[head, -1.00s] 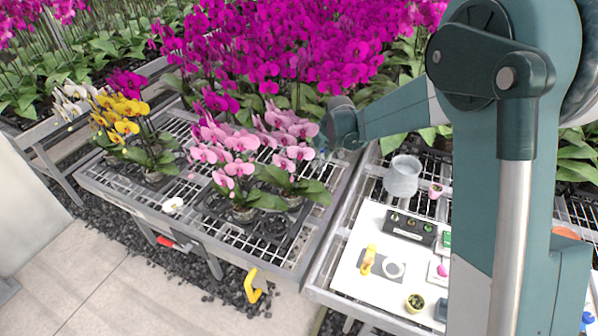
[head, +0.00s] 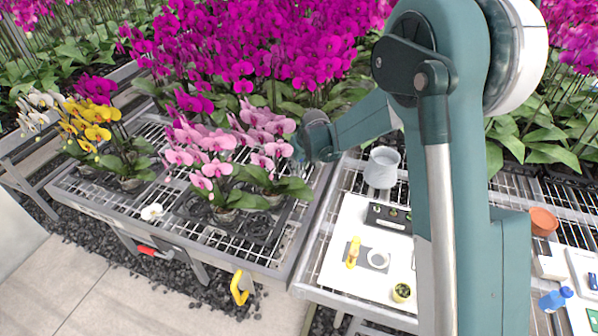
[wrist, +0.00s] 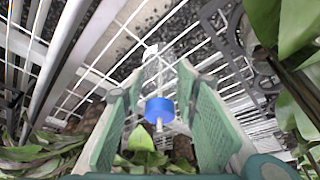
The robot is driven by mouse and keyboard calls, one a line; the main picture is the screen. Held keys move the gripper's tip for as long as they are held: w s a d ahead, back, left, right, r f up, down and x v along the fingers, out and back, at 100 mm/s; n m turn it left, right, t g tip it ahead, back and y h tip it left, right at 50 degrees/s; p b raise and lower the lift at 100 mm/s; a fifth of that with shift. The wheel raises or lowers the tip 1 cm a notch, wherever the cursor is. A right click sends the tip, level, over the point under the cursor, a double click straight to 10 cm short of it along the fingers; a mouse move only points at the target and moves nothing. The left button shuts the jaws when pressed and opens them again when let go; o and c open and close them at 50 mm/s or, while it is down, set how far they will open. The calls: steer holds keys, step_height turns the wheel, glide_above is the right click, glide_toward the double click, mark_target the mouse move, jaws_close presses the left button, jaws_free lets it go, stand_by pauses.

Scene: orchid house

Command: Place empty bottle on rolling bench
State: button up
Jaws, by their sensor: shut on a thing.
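My gripper (wrist: 158,88) shows in the wrist view with its two green fingers on either side of a clear bottle with a blue cap (wrist: 160,108). It is shut on the bottle, whose capped end faces the camera. Wire mesh and dark gravel show beyond the bottle. The bottle's contact with the mesh cannot be made out. In the head view, my forearm reaches down behind the pink orchids, at the right edge of the metal mesh bench (head: 240,262). The fingers and the bottle are mostly hidden there.
Pink orchids (head: 215,150) and yellow orchids (head: 92,125) stand on the left bench. The right bench holds a whitish pot (head: 382,168), a white board (head: 340,262) with small items, a terracotta pot (head: 543,222) and a blue bottle (head: 553,299). Leaves crowd the gripper's right side.

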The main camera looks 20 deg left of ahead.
mark_target(299, 171)
steer(key=shift+f, duration=1.45)
steer(key=shift+f+b, duration=0.15)
steer(key=shift+b, duration=0.2)
steer(key=o, duration=0.8)
steer(key=p+v, duration=0.2)
steer(key=v, duration=1)
steer(key=shift+r, duration=0.2)
